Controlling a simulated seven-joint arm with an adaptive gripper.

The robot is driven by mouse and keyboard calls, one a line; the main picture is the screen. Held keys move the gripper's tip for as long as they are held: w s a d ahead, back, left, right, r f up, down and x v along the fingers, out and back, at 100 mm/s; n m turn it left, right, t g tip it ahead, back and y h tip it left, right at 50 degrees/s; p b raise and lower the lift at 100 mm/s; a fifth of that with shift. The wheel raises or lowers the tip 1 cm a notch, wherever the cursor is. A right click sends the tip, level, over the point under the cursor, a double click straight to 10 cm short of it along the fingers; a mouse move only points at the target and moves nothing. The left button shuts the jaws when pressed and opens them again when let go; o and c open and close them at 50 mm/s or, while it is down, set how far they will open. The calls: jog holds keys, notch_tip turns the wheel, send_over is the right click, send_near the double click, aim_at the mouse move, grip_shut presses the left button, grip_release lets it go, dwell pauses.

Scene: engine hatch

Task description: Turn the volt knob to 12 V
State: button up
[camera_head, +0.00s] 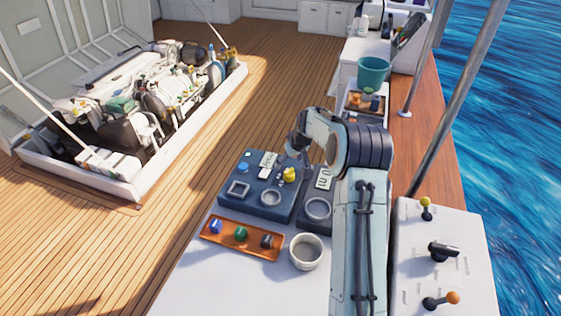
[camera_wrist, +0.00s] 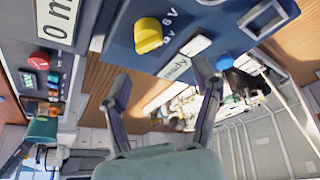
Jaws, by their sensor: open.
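The volt knob is yellow (camera_head: 289,174) and sits on a blue panel (camera_head: 228,196) in the head view. In the wrist view the yellow knob (camera_wrist: 148,36) is near the top, with volt marks beside it, one reading 6 V. Which mark it points to I cannot tell. My gripper (camera_head: 296,152) is by the panel's far edge, close to the knob; my arm partly hides it. In the wrist view my gripper (camera_wrist: 161,70) is open and empty, with its two fingers apart and the knob beyond and above their tips, not between them.
A white label plate (camera_wrist: 185,58) and a blue button (camera_wrist: 224,61) are on the same panel. A second panel with a 0 m display (camera_head: 323,178) stands beside it. An orange tray (camera_head: 256,250) of knobs, a white cup (camera_head: 306,252) and a lever box (camera_head: 410,270) are nearby.

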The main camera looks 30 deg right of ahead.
aim_at(290, 171)
jog(key=x, duration=0.4)
jog(key=s+d+x, duration=0.1)
jog(key=x, duration=0.2)
jog(key=shift+w+d+f, duration=0.1)
jog(key=shift+f, duration=0.2)
jog(key=c, duration=1.1)
